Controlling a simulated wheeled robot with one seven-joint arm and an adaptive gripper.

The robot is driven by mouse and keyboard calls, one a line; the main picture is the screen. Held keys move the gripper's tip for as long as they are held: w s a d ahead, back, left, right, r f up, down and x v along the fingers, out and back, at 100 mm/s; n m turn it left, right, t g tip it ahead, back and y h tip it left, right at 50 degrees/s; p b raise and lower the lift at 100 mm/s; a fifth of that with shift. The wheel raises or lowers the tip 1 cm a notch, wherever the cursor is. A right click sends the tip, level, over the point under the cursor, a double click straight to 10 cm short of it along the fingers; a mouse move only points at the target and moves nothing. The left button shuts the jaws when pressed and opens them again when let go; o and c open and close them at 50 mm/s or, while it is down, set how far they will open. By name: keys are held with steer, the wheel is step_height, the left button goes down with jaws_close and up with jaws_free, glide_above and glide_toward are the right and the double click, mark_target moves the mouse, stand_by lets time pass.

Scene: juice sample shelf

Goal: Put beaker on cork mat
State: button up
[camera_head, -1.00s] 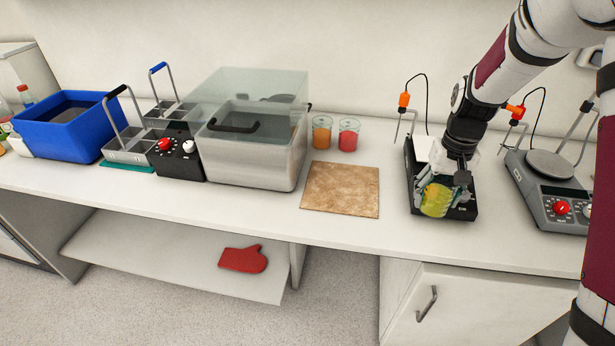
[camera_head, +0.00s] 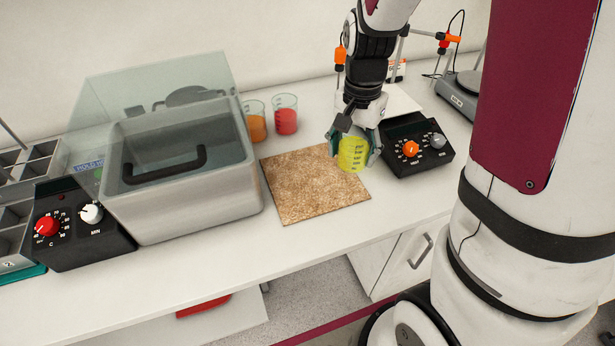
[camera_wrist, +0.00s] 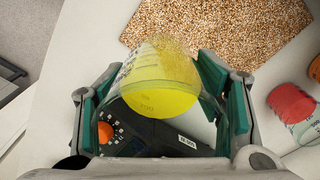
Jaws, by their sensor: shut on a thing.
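A glass beaker with yellow liquid (camera_head: 353,155) is held between the fingers of my gripper (camera_head: 354,150). It also shows in the wrist view (camera_wrist: 160,85), tilted in the picture between the green finger pads. The cork mat (camera_head: 312,190) is a speckled brown square lying flat on the bench. In the head view the beaker is at the mat's upper right edge, beside the hot plate; its height above the bench is hard to tell. In the wrist view the mat (camera_wrist: 220,30) lies beyond the beaker, and its surface is bare.
Beakers with orange (camera_head: 256,125) and red liquid (camera_head: 286,118) stand behind the mat. A steel water bath (camera_head: 190,190) with a raised clear lid is left of it. A black hot plate (camera_head: 415,147) with an orange knob is right of it. The bench in front is clear.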

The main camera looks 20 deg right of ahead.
steer(key=s+m, duration=0.2)
steer(key=s+d+f+m+b, duration=0.1)
steer(key=s+m, duration=0.1)
steer(key=s, duration=0.1)
steer(key=s+f+m+b, duration=0.1)
steer(key=s+m, duration=0.2)
steer(key=shift+d+f, duration=0.15)
steer(key=shift+d, duration=0.25)
glide_above(305, 190)
steer(key=shift+f, duration=2.5)
steer(key=o, duration=1.4)
